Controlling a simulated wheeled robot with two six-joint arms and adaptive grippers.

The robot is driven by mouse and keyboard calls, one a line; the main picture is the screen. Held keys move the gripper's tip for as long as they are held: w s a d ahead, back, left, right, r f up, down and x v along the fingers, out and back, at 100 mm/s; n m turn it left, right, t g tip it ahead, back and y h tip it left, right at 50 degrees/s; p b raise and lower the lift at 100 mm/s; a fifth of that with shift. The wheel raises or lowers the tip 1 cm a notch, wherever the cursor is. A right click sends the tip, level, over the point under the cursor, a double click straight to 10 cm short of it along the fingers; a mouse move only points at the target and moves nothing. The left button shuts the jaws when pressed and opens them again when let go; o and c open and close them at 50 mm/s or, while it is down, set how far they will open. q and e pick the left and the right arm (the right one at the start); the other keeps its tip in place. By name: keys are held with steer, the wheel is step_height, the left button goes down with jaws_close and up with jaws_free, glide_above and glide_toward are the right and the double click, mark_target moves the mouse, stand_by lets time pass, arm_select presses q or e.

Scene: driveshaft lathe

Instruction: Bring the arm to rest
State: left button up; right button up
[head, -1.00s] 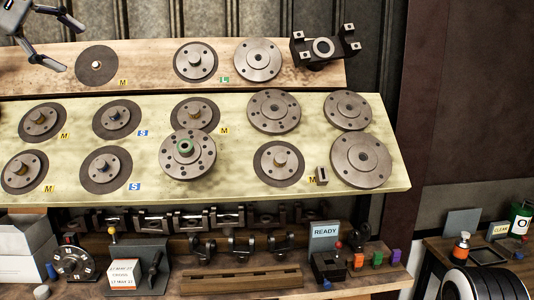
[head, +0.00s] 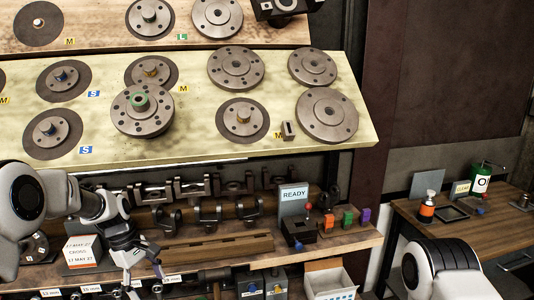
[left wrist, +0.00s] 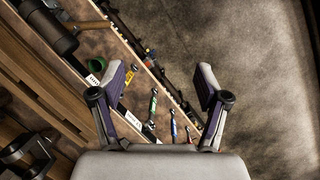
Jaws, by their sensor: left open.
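My left gripper (head: 142,276) is at the lower left of the head view, in front of the lower shelf with the wooden block. In the left wrist view its two fingers (left wrist: 162,95) stand wide apart with nothing between them. Beyond and below the fingers, several wrenches (left wrist: 152,106) lie on a lower board. The right arm shows only as a white rounded link at the bottom right of the head view; its gripper is out of the picture.
A slanted pale board (head: 200,150) holds several flanges on dark discs. The lower shelf (head: 345,246) carries yokes, a slotted wooden block (head: 217,247) and a READY sign (head: 293,197). An open white box (head: 330,282) stands below. A side table (head: 440,225) is at the right.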

arm_select(q)
steer(key=s+d+f+m+g+b, duration=0.1)
steer(key=s+f, duration=0.4)
steer(key=f, duration=0.3)
steer(key=s+d+f+g+b, duration=0.1)
steer(key=s+f, duration=0.3)
steer(key=f, duration=0.3)
steer(key=s+d+f+m+g+y+b, duration=0.2)
steer(key=s+f+m, duration=0.1)
steer(key=s+f, duration=1.4)
steer(key=s+r+m+t, duration=0.25)
steer(key=s+m, duration=0.35)
steer(key=s, duration=0.9)
steer(key=w, duration=0.1)
steer(key=w+m+t, duration=0.1)
steer(key=w, duration=0.1)
steer(key=w+m+t+y, duration=0.1)
steer(key=shift+w+d+t+b, duration=0.25)
steer(key=shift+w+d+b, duration=0.05)
steer(key=shift+d+b, duration=0.05)
